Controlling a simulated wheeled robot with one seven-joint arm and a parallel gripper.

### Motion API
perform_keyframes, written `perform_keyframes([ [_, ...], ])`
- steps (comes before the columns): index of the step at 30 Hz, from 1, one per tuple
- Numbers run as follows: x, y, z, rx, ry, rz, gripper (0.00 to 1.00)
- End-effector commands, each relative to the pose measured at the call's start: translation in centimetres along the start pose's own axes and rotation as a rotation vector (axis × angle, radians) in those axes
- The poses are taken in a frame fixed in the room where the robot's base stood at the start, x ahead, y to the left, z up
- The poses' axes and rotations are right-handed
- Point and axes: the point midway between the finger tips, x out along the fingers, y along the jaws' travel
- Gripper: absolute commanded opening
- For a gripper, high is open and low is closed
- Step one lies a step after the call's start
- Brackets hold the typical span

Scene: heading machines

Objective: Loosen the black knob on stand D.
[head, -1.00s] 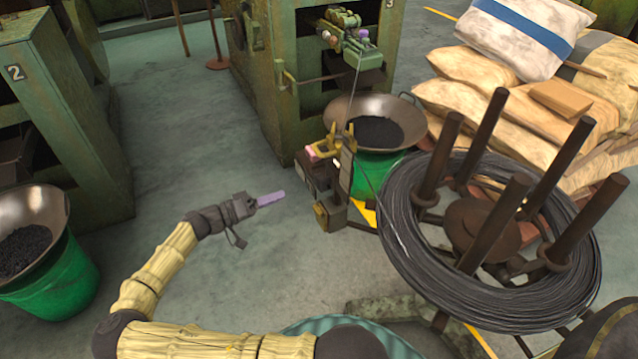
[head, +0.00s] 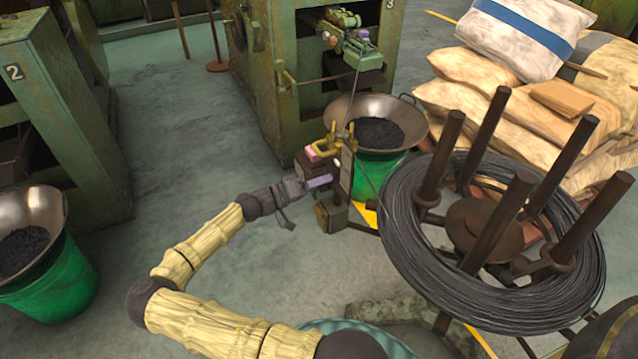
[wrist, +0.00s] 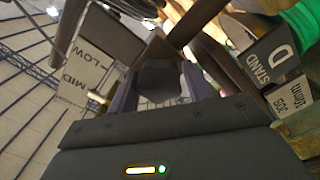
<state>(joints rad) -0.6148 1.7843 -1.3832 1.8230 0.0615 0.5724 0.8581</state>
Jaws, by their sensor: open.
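The black knob (wrist: 160,78) shows as a dark block in the middle of the wrist view. My gripper (head: 319,181) is open, and its two fingers stand on either side of the knob. I cannot tell whether they touch it. Stand D (head: 333,217) is the small stand with a yellow clamp, in front of machine 3 in the head view. Its "D STAND" label (wrist: 268,60) is at the right in the wrist view. A plate marked LOW and MID (wrist: 85,72) is at the left. The knob is hidden behind my gripper in the head view.
A wire coil (head: 420,270) on a reel with upright posts is close on the right. A pan (head: 352,108) on a green bucket (head: 375,172) stands behind the stand. A wire runs down past the stand. Clear floor (head: 185,150) lies to the left.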

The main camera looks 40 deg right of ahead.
Motion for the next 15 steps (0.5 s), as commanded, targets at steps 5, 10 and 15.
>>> perform_keyframes([
  [5, -0.02, 0.02, -0.01, 0.000, 0.000, 0.000, 0.47],
  [10, -0.04, 0.00, -0.01, 0.000, 0.000, 0.000, 0.19],
  [15, -0.06, 0.00, -0.02, -0.004, 0.000, -0.001, 0.19],
])
